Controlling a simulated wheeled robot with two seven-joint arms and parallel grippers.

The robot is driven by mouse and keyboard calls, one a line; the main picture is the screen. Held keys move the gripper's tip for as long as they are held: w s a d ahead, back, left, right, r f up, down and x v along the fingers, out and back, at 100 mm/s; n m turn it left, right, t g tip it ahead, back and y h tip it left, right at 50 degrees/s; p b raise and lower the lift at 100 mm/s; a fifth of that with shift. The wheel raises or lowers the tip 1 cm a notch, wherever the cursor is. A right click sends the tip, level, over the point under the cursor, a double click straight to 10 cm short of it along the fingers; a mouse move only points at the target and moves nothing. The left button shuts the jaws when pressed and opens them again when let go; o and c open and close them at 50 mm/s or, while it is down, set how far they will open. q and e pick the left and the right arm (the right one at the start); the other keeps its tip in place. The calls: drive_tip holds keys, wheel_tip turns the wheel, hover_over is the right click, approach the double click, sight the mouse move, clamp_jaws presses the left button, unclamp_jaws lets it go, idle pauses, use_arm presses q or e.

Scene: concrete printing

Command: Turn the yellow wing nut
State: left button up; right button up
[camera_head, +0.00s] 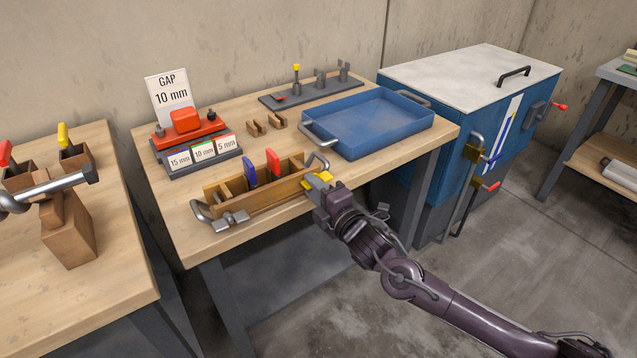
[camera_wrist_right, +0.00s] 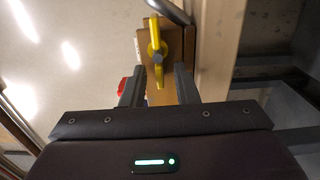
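The yellow wing nut (camera_head: 319,180) is at the right end of a wooden mould box (camera_head: 262,203) near the front edge of the middle bench. In the right wrist view the yellow wing nut (camera_wrist_right: 156,47) shows long and narrow, just ahead of the fingers, with a grey centre. My right gripper (camera_head: 324,191) is close against that end of the box and partly covers it in the head view. In the right wrist view my right gripper (camera_wrist_right: 158,75) has its two fingers apart, one to each side of the nut's line. Contact cannot be told. My left gripper is not in view.
Blue and red clamp handles (camera_head: 261,168) stand up from the box, with metal handles at both ends. A blue tray (camera_head: 370,122) lies behind to the right. A red gap gauge block (camera_head: 187,128) stands behind to the left. Open floor lies in front.

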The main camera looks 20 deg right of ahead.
clamp_jaws()
drive_tip(key=n+b, duration=0.1)
drive_tip(key=n, duration=0.1)
drive_tip(key=f+n, duration=0.1)
drive_tip(key=n, duration=0.2)
drive_tip(key=shift+d+b, duration=0.1)
drive_tip(key=shift+b, duration=0.3)
